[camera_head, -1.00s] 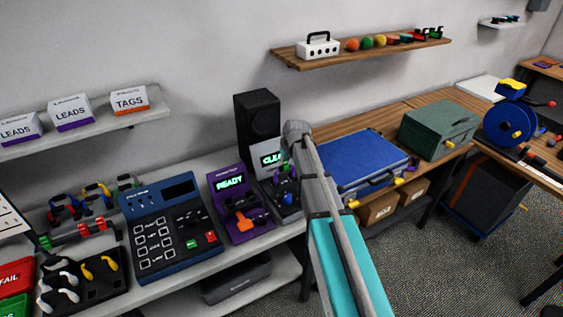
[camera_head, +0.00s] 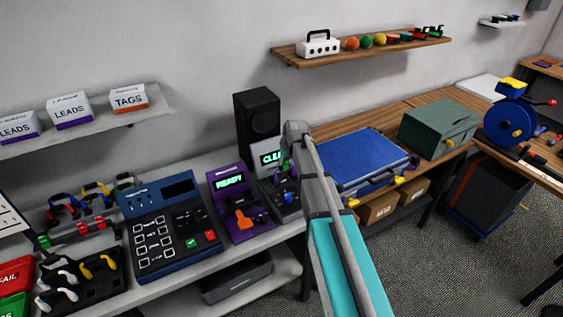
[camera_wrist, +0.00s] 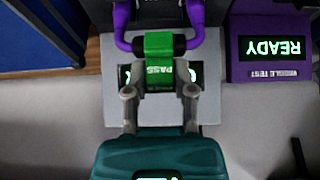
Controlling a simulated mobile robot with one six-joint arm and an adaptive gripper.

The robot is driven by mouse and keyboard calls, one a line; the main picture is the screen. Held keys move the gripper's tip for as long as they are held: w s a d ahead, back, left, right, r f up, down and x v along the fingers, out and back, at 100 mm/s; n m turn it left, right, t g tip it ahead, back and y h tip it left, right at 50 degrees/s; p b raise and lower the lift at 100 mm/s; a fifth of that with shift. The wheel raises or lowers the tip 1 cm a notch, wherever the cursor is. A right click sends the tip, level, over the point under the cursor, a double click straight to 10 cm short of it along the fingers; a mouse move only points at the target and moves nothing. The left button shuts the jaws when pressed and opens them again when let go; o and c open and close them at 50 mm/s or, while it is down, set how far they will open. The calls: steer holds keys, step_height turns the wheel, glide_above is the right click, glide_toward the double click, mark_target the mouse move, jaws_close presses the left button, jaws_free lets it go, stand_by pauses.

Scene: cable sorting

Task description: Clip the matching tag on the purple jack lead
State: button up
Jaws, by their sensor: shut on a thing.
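In the wrist view, the purple lead (camera_wrist: 123,25) curves in from the top, with its purple ends on either side of a dark bar. A green tag marked PASS (camera_wrist: 159,68) lies over the middle of that bar. I cannot tell whether it is clipped around the bar or only against it. My gripper (camera_wrist: 160,98) is shut on the tag, a grey finger at each side. In the head view my arm hides most of the gripper and tag; bits of purple show beside the arm near the CLEA display.
A purple wiggle-test box (camera_head: 236,203) reading READY stands left of the arm. Left of it is a blue keypad tester (camera_head: 168,232). A blue case (camera_head: 358,158) lies to the right. A shelf (camera_head: 150,112) with LEADS and TAGS boxes hangs above.

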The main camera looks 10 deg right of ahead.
stand_by(0.3)
steer(key=o, duration=0.9)
steer(key=o, duration=0.4)
steer(key=shift+c, duration=0.2)
steer(key=shift+w, duration=0.1)
steer(key=shift+w+r, duration=0.1)
steer(key=shift+r+p, duration=3.9)
steer(key=shift+p, duration=0.1)
